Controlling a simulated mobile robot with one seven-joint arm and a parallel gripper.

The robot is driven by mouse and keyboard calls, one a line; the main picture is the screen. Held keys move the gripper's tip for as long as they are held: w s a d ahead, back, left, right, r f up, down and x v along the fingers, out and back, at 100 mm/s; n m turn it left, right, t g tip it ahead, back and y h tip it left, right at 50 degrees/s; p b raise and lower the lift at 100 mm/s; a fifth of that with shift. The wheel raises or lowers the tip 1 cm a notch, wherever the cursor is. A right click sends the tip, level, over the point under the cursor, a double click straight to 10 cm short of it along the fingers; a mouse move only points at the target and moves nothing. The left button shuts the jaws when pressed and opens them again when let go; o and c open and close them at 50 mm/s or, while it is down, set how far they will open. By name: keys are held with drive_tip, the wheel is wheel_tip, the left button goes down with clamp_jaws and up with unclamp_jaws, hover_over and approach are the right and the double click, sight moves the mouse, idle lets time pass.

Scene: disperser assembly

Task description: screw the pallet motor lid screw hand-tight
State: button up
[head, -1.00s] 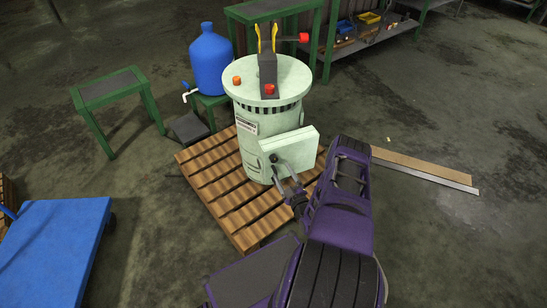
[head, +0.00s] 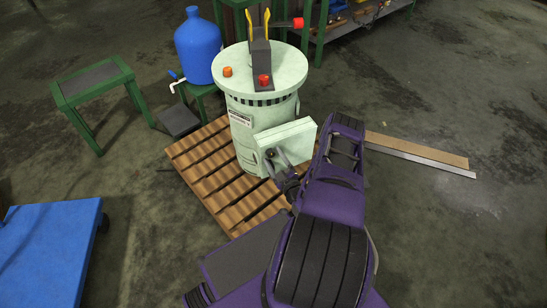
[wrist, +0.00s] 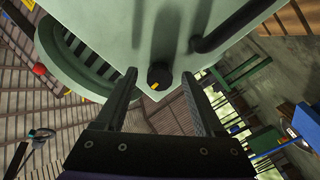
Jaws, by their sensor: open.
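The pallet motor (head: 247,137) is a pale green cylinder standing on a wooden pallet, with a flat box-shaped lid (head: 292,137) on its near side. In the wrist view the lid screw (wrist: 159,76) is a dark round knob with an orange mark, near the corner of the pale lid face (wrist: 150,45). My gripper (wrist: 159,78) is open, and its two dark fingertips lie on either side of the screw in the picture, with gaps on both sides. I cannot tell how deep the fingertips reach along it. In the head view my gripper (head: 282,165) is by the lid's lower left.
The wooden pallet (head: 212,187) lies on the floor under the motor. A blue jug (head: 198,50) on a green stand and a green stool (head: 92,82) are behind left. A blue cart (head: 45,250) is at the left. Planks (head: 420,150) lie at right; floor around them is clear.

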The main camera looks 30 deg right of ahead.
clamp_jaws()
drive_tip(key=shift+m, duration=0.3)
drive_tip(key=m, duration=0.4)
drive_tip(key=shift+m, duration=0.3)
drive_tip(key=m, duration=0.5)
drive_tip(key=shift+a, duration=0.1)
drive_tip(key=m, duration=0.5)
drive_tip(key=shift+m, duration=0.4)
drive_tip(key=m, duration=0.5)
drive_tip(key=shift+a+r+m, duration=0.15)
drive_tip(key=shift+m, duration=0.25)
